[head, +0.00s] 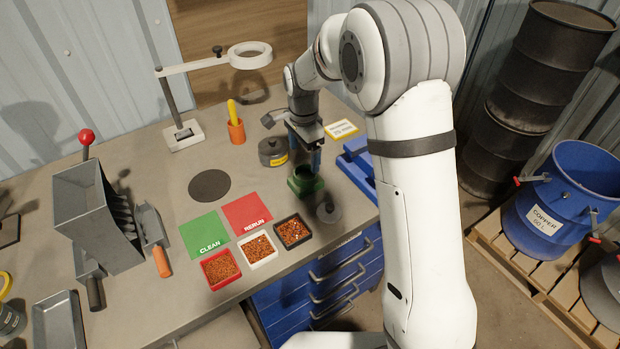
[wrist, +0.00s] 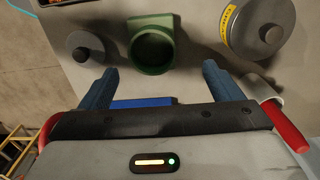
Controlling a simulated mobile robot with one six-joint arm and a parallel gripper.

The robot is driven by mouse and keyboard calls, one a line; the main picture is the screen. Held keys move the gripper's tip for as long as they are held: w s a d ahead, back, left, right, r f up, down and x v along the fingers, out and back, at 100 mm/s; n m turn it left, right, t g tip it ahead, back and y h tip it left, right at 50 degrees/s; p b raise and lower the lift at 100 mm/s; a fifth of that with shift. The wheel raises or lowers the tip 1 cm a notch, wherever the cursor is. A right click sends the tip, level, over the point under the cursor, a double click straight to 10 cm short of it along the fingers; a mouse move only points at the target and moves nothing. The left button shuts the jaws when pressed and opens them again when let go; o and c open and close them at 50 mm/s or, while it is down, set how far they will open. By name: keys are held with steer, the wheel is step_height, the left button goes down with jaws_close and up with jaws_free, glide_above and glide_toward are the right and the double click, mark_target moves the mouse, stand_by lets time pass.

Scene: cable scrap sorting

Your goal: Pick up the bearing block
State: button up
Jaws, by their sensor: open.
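The bearing block is most likely the green block (head: 305,182) with a round bore, on the bench near its front right edge. In the wrist view the green block (wrist: 151,46) sits at the top centre, its dark bore facing the camera. My gripper (head: 305,160) is over the block in the head view and partly covers its back. In the wrist view my gripper (wrist: 159,67) has its two blue fingers wide apart, with nothing held between them. The block appears beyond the fingertips, roughly centred between them.
A yellow-labelled tin (head: 273,152) stands left of my gripper. A grey knobbed disc (head: 328,212) lies close in front of the block. Red, white and black trays (head: 220,270) of granules are front left. A blue object (head: 357,165) is at right. A black round mat (head: 209,186) lies left.

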mark_target(306, 178)
steer(key=f, duration=0.2)
steer(key=f+p, duration=0.1)
steer(key=f, duration=0.4)
steer(key=shift+s+d+p, duration=0.15)
steer(key=shift+s+p, duration=0.15)
steer(key=shift+s, duration=0.1)
steer(key=shift+c, duration=0.3)
steer(key=c, duration=1.4)
steer(key=shift+r, duration=0.1)
